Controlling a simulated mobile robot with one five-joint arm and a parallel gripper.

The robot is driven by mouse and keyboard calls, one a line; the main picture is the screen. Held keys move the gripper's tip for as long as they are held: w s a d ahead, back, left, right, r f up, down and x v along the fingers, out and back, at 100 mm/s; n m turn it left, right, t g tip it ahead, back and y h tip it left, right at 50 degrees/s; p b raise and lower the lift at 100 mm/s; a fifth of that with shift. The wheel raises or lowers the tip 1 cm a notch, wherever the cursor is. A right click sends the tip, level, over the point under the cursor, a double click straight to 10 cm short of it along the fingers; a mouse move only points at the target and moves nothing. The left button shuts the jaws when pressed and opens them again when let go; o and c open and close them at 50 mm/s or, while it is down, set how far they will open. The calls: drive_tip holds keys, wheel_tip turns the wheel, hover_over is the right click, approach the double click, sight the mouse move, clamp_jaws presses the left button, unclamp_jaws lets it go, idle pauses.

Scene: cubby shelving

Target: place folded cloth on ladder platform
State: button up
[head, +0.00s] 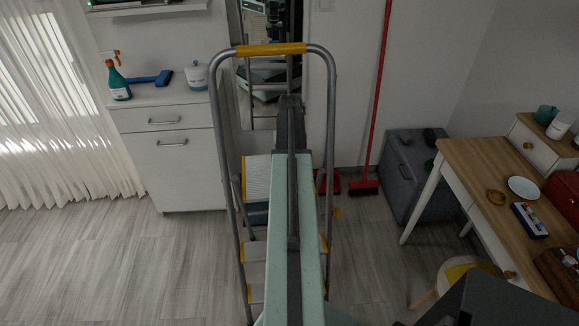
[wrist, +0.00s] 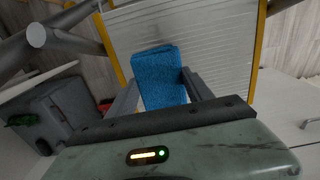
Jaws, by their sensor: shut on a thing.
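The folded cloth (wrist: 158,62) is blue and textured, and it stands out between the fingers of my gripper (wrist: 161,80) in the wrist view. My gripper is shut on it. The ladder platform (wrist: 222,38) is a pale ribbed plate with yellow edges, and it fills the view behind the cloth. I cannot tell whether the cloth touches it. In the head view the platform (head: 257,178) shows to the left of my arm, inside the grey ladder frame (head: 222,130). My arm hides my gripper and part of the platform there.
The ladder's yellow top rail (head: 270,49) arches above the platform. A white cabinet (head: 172,170) stands to the left. A red broom (head: 380,95) and a grey chest (head: 402,170) are to the right, with a wooden desk (head: 480,170). Open floor lies at the left.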

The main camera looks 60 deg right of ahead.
wheel_tip(320, 180, down, 2)
drive_tip(key=shift+f+b, duration=0.25)
drive_tip(key=shift+b, duration=0.35)
drive_tip(key=shift+w+a+r, duration=0.1)
drive_tip(key=shift+w+r, duration=0.1)
drive_tip(key=shift+f, duration=0.3)
drive_tip(key=o, duration=1.3)
drive_tip(key=shift+r, duration=0.1)
wheel_tip(320, 180, up, 12)
drive_tip(key=p, duration=1.2)
drive_tip(key=shift+r, duration=0.2)
